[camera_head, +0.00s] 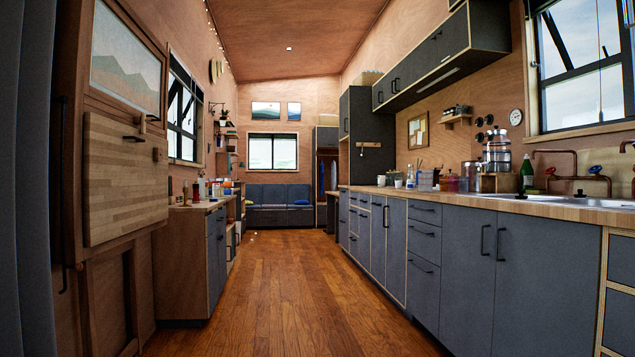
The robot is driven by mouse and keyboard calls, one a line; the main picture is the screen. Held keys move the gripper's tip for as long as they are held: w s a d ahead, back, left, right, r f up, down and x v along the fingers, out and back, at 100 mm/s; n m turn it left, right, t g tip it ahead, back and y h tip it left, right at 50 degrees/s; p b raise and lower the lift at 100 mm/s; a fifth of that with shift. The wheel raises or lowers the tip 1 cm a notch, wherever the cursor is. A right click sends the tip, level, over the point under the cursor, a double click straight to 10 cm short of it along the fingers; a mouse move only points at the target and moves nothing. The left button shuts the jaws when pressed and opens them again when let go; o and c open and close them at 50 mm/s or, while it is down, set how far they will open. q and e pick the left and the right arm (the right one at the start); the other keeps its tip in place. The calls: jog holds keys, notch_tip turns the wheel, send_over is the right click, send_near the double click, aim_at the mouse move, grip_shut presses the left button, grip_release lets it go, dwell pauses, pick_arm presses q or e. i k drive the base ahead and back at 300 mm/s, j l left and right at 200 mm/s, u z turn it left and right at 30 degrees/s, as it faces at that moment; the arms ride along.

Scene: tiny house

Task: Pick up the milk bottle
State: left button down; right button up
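I cannot make out for certain which object is the milk bottle. A small pale bottle (410,176) stands upright among other items on the far part of the right counter, too small to identify. A green bottle (526,173) stands upright on the same counter, near the sink. Small bottle-like items (201,187) also stand on the left cabinet, too small to tell apart. Neither of my grippers shows in this view.
A wooden cabinet (180,255) stands at left. The wooden floor (290,290) between them is clear to the grey sofa (280,194).

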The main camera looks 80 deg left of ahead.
aim_at(411, 180)
jog(key=u, duration=2.15)
